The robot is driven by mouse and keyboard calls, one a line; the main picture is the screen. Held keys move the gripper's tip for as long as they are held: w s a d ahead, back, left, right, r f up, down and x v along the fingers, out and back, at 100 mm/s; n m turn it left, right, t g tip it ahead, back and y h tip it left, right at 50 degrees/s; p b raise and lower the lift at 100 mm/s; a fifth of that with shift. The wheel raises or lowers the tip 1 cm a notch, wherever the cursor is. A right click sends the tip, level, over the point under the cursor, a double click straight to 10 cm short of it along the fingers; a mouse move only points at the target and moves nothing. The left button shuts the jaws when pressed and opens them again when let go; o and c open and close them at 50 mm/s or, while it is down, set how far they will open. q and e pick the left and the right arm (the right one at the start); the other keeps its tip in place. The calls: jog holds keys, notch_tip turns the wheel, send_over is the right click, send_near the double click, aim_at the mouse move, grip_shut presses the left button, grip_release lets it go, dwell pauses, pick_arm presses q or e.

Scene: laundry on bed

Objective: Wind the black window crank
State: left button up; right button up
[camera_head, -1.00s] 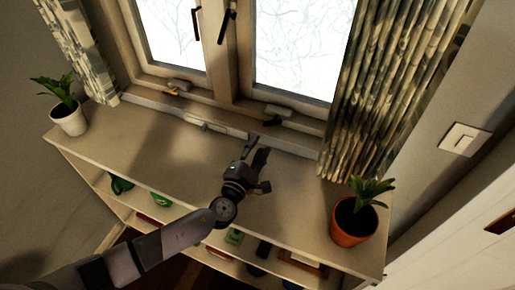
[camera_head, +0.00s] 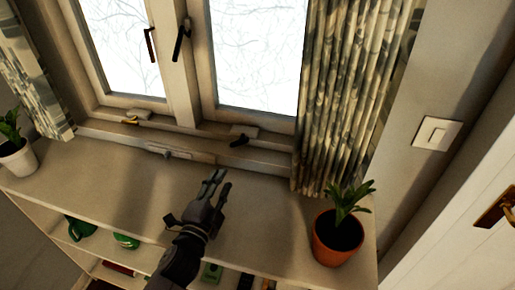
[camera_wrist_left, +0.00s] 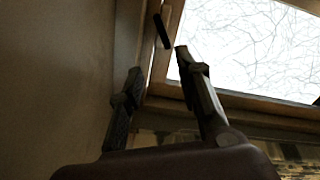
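The black window crank (camera_head: 239,140) sits on the sill under the right window pane, a small dark handle on a pale mount. My left gripper (camera_head: 216,178) is over the shelf top, in front of and a little left of the crank, clearly apart from it. Its fingers point toward the window. In the left wrist view, the two fingers (camera_wrist_left: 158,62) are spread with nothing between them. A dark bar, which looks like a window handle (camera_wrist_left: 162,31), shows beyond them. I cannot make out the crank for certain there. My right gripper is not in view.
A gold-coloured crank (camera_head: 131,121) sits under the left pane. Black handles (camera_head: 181,40) hang on the window frames. A potted plant (camera_head: 338,236) stands at the shelf's right end and another (camera_head: 16,155) at the left. A patterned curtain (camera_head: 345,95) hangs right of the crank.

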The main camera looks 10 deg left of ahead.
aim_at(238, 144)
pick_arm(q)
jog(key=shift+s+a+r+n, duration=0.1)
jog(key=shift+a+n, duration=0.25)
jog(key=shift+n, duration=0.45)
jog(key=shift+w, duration=0.35)
jog(key=w, duration=0.5)
jog(key=w+p, duration=0.1)
jog(key=w, duration=1)
jog(key=shift+w+d+p, duration=0.25)
jog(key=shift+d+p, duration=0.15)
grip_shut()
